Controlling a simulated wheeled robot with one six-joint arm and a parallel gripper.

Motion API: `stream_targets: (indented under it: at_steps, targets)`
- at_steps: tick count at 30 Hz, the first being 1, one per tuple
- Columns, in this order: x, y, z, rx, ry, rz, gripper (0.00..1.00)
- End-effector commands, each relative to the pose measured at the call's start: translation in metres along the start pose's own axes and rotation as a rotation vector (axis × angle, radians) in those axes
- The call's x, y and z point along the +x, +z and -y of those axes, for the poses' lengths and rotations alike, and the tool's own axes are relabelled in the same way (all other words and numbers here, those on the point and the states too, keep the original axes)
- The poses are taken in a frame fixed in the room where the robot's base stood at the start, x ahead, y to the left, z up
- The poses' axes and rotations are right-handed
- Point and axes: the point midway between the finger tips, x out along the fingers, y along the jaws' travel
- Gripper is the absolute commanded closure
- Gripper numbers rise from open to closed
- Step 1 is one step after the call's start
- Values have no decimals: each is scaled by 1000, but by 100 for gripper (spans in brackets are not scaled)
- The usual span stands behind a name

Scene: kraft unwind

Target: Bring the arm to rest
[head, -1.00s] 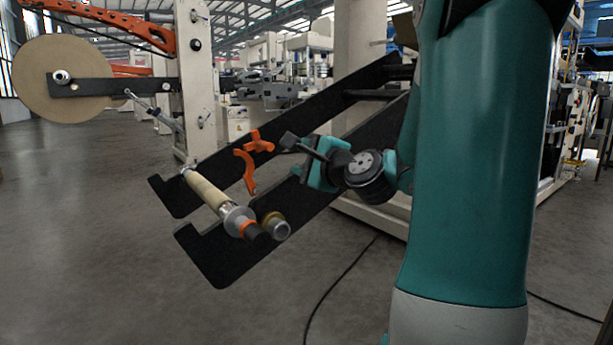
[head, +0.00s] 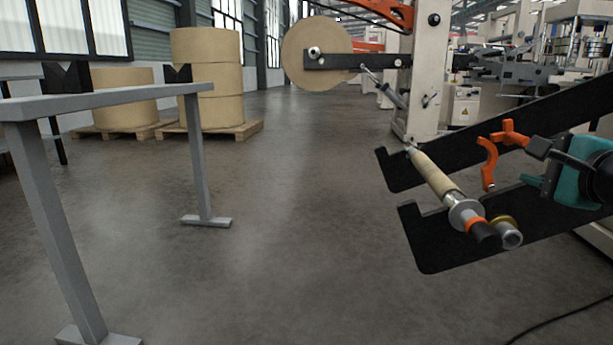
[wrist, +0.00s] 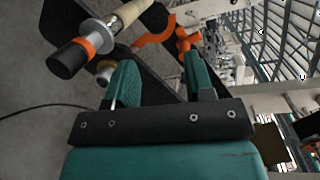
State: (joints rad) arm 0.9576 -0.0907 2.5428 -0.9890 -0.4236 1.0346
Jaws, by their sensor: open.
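My gripper (head: 541,166) is at the right edge of the head view, beside the lower black arm. In the wrist view its two teal fingers (wrist: 160,70) stand apart with nothing between them. The unwind shaft with a tan core (head: 433,177) lies across the hooked ends of the two black arms (head: 440,250), left of my gripper and apart from it. The shaft has a metal collar, an orange ring and a dark end (wrist: 70,58). Most of my arm is outside the head view.
An orange curved piece (head: 489,165) stands between shaft and gripper, close to my fingers in the wrist view. A grey stand (head: 110,99) with black V-shaped supports is at the left. Stacked tan rolls (head: 207,85) sit on pallets behind it. The middle floor is clear.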

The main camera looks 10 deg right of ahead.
Motion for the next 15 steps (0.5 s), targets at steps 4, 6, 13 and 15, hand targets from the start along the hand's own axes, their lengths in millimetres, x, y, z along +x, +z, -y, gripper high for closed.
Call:
stream_targets:
  at_steps: [4, 6, 13, 15]
  targets:
    - [-2, 111, 1, -345, 236, 327, 52]
    - [-17, 156, -8, -529, 330, 497, 52]
    - [-98, 250, -26, -1089, 507, 1035, 52]
    - [-120, 262, -28, -1215, 527, 1164, 52]
